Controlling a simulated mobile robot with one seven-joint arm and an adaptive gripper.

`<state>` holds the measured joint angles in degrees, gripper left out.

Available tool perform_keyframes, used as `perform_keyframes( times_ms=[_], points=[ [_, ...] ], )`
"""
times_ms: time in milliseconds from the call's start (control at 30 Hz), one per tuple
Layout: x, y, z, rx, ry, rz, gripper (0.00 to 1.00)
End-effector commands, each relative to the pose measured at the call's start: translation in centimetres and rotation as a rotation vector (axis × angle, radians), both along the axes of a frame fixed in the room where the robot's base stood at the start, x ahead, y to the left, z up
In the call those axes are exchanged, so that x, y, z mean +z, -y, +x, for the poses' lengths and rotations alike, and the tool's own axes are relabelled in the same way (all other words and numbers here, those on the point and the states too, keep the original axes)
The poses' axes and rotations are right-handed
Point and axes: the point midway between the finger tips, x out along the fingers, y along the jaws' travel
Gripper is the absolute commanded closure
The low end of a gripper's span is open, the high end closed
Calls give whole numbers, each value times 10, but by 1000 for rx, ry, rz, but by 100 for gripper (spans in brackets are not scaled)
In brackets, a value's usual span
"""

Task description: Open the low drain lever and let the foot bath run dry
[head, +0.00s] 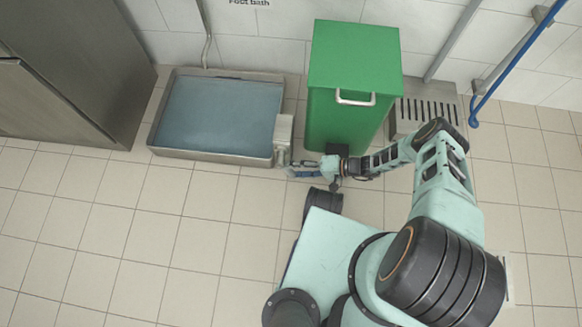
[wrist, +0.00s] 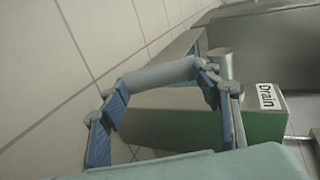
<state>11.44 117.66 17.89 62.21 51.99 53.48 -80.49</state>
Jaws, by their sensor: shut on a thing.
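The foot bath (head: 152,140) is a shallow metal basin on the floor against the wall, with blue-grey water in it. A metal drain box (head: 284,130) sits at its right side; in the wrist view its "Drain" label (wrist: 269,96) shows. The drain lever (wrist: 160,75), a grey round bar, stands out beside a short metal post (wrist: 222,62). My gripper (head: 295,171) is low at the front of the drain box. In the wrist view its blue-padded fingers lie either side of the bar, shut on it. The head view hides the lever behind my gripper.
A green bin (head: 350,120) with a handle stands close right of the drain box, behind my arm. A steel cabinet (head: 75,65) stands left. The tiled floor in front is clear.

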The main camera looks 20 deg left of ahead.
Motion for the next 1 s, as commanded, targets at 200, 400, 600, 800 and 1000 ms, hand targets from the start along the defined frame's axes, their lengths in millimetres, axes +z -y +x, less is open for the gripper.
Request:
perform_keyframes(
  times_ms=[200, 400, 600, 800, 1000],
  points=[
    [-1, 3, -3, 5, -4, 11, 86],
    [-1, 3, -3, 5, -5, 14, 86],
    [-1, 3, -4, 6, -6, 14, 86],
    [-1, 4, -3, 5, -5, 14, 25],
    [-1, 4, -2, 2, -5, 13, 25]
  ],
)
